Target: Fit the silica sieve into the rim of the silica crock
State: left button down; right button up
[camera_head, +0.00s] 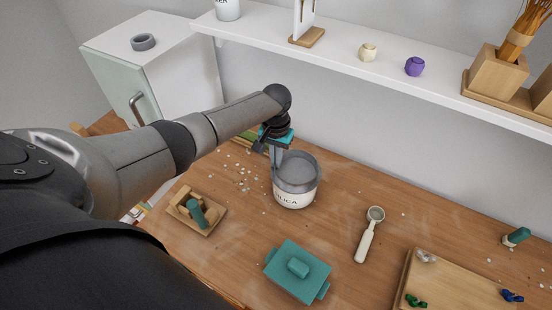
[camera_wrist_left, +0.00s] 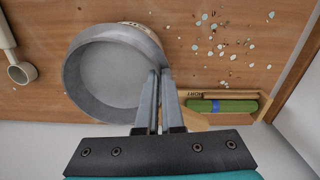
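The silica crock (camera_head: 294,200) is a white pot with dark lettering, standing on the wooden table below my left arm. The silica sieve (camera_head: 297,172), a wide grey ring with a grey mesh floor, is at the crock's mouth and looks slightly tilted; I cannot tell whether it is seated. In the left wrist view the sieve (camera_wrist_left: 108,80) covers most of the crock. My left gripper (camera_head: 277,165) reaches down at the sieve's left back edge. Its fingers (camera_wrist_left: 160,75) are close together on the sieve's wall. My right gripper is out of view.
A teal lidded box (camera_head: 297,270), a scoop (camera_head: 368,235) and a small wooden tray (camera_head: 208,222) stand around the crock. A wooden holder with a green item (camera_wrist_left: 215,107) lies close behind the gripper. White chips are scattered left of the crock. A shelf (camera_head: 380,70) runs above.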

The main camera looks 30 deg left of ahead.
pick_arm(q)
jog(key=c, duration=1)
grip_release()
notch_tip(320, 180, up, 15)
jog(key=shift+r+p, duration=0.1)
jog(key=shift+p, duration=1)
